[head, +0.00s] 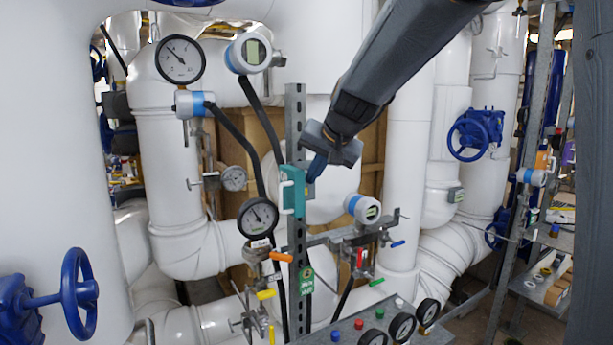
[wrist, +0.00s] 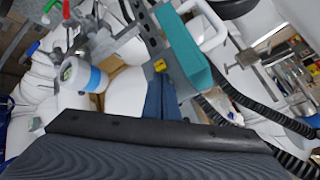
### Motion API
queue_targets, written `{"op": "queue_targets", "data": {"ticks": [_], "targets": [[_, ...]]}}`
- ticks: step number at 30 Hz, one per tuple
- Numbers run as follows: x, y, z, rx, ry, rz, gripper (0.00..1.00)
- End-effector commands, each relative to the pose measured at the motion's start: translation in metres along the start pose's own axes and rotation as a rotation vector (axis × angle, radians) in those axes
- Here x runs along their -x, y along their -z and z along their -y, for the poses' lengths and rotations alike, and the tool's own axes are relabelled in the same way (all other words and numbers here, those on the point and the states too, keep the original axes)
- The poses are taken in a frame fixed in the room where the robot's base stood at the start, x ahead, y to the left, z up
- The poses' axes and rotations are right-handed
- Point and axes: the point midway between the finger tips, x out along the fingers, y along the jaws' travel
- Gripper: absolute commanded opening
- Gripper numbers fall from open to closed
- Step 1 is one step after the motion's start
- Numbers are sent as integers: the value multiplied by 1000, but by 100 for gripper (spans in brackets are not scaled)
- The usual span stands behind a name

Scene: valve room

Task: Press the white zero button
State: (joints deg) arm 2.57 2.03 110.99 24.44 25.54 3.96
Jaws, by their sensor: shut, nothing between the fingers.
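A small white button (head: 398,302) stands on the sloping grey panel (head: 345,322) at the bottom of the head view. The fingers also show in the wrist view (wrist: 161,98). The button is not identifiable in the wrist view.
A teal box (head: 294,188) with a white handle (head: 284,197) is mounted on an upright metal strut (head: 296,130), close beside my fingers; contact cannot be told. Black gauges (head: 402,327) sit beside the buttons. A bracket with a white-blue transmitter (head: 363,208) lies between gripper and panel.

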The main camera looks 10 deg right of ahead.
Motion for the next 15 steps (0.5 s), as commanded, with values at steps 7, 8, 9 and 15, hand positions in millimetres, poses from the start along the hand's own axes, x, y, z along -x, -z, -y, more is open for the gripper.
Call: {"op": "queue_targets", "data": {"ticks": [7, 8, 9, 15], "targets": [[9, -6, -6, 1, 0, -2, 0], [10, -7, -8, 1, 0, -2, 0], [13, -9, -10, 1, 0, -2, 0], [26, -18, -19, 0, 0, -2, 0]]}}
